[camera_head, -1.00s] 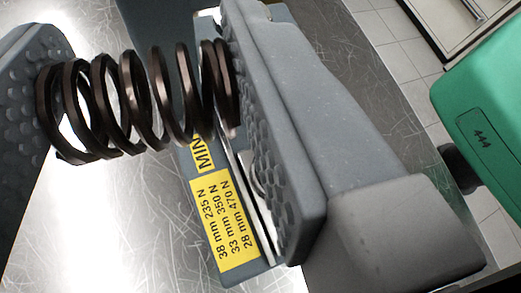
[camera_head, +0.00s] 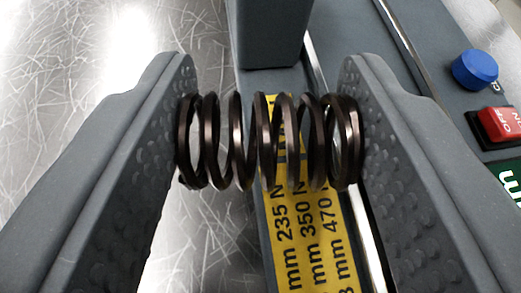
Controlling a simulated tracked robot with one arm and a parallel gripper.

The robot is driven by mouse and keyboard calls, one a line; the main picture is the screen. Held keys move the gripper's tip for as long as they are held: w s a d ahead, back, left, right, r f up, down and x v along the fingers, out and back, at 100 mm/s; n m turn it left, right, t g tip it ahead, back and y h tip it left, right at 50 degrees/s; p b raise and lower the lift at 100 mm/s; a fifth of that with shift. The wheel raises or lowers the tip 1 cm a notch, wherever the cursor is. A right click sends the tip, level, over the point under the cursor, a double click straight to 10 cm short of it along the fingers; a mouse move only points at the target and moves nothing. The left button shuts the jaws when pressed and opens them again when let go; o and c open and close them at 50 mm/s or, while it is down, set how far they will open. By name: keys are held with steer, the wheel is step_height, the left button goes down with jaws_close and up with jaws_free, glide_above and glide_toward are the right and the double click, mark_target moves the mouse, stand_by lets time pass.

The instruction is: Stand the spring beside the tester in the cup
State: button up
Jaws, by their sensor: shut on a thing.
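The spring (camera_head: 238,142) is a dark brown metal coil. It lies sideways in the view, its two ends against the dimpled pads of my gripper (camera_head: 268,140). My gripper is shut on the spring, one finger at each end. Behind the spring is the grey tester (camera_head: 268,35), with a yellow label (camera_head: 312,240) listing mm and N values. The spring covers part of the label. A blue knob (camera_head: 475,69) and a red ON/OFF switch (camera_head: 500,124) sit on the tester's right side. I cannot make out the cup.
A scratched, shiny steel bench top (camera_head: 205,225) lies to the left of the tester and shows bare. A metal rod (camera_head: 395,35) runs along the tester at the upper right. A green panel (camera_head: 512,178) shows at the right edge.

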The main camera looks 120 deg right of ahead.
steer(key=shift+f, duration=0.4)
steer(key=shift+f, duration=0.3)
steer(key=shift+s+f, duration=0.25)
steer(key=shift+f, duration=0.1)
steer(key=o, duration=0.9)
steer(key=shift+o, duration=0.7)
steer(key=shift+s+a+f, duration=0.1)
steer(key=shift+s+f, duration=0.05)
steer(key=shift+f, duration=0.1)
steer(key=shift+r+b, duration=0.15)
steer(key=shift+b, duration=0.3)
steer(key=r+v, duration=0.1)
steer(key=v, duration=1.3)
steer(key=shift+w+d, duration=0.2)
steer(key=shift+w, duration=0.3)
